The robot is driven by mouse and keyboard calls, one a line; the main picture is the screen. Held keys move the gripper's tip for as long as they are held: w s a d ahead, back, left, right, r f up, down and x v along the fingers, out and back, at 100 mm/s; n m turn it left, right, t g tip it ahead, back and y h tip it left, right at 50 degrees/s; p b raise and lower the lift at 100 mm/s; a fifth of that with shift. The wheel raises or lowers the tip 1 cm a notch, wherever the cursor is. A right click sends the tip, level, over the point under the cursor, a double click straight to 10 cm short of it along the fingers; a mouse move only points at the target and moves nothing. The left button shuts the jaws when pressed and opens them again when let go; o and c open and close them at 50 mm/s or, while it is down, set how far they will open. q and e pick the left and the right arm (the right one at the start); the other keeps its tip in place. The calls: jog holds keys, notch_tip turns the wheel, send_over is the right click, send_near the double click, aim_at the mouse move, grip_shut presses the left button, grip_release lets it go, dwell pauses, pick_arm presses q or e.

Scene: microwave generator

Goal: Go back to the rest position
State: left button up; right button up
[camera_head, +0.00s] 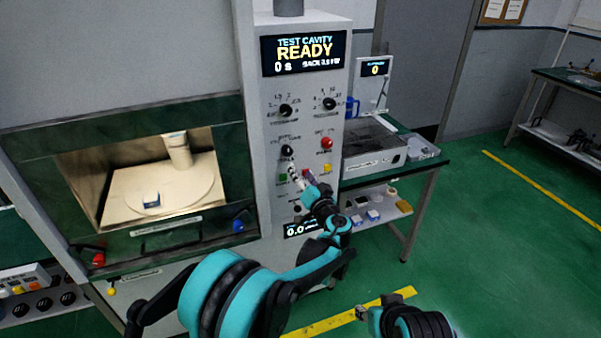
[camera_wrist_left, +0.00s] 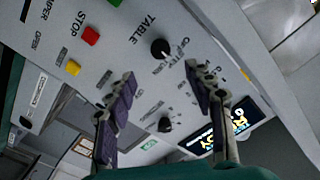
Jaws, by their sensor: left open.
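My left gripper (camera_head: 302,178) is in front of the lower part of the grey control panel (camera_head: 262,125) in the head view. In the left wrist view its two dark padded fingers (camera_wrist_left: 162,82) are spread apart with nothing between them. A black knob marked TABLE (camera_wrist_left: 161,49) shows on the panel beyond the fingertips, and another black knob (camera_wrist_left: 166,124) lies further down in the picture. I cannot tell the exact gap to the panel. The red STOP button (camera_wrist_left: 90,36) and a yellow button (camera_wrist_left: 73,68) are left of the fingers.
The microwave chamber (camera_head: 150,205) left of the panel holds a small blue-and-white block (camera_head: 151,200) on a round plate. The display (camera_head: 304,53) reads READY. A bench (camera_head: 428,163) with a scale-like device (camera_head: 372,150) stands right. Green floor (camera_head: 490,250) is open further right.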

pick_arm(q)
jog(key=s+a+r+n+g, duration=0.1)
jog(key=s+a+g, duration=0.2)
jog(key=s+a, duration=0.6)
jog(key=s+a+n+g, duration=0.2)
jog(key=s+a+g, duration=0.2)
jog(key=s+a, duration=0.5)
jog(key=s+a+f+g+h, duration=0.1)
jog(key=s+f, duration=0.3)
jog(key=s, duration=0.7)
jog(key=s+a+f+g+h, duration=0.2)
jog(key=s+f+h, duration=0.2)
jog(key=s, duration=0.7)
jog(key=shift+a+f+n+h, duration=0.3)
jog(key=shift+f, duration=0.05)
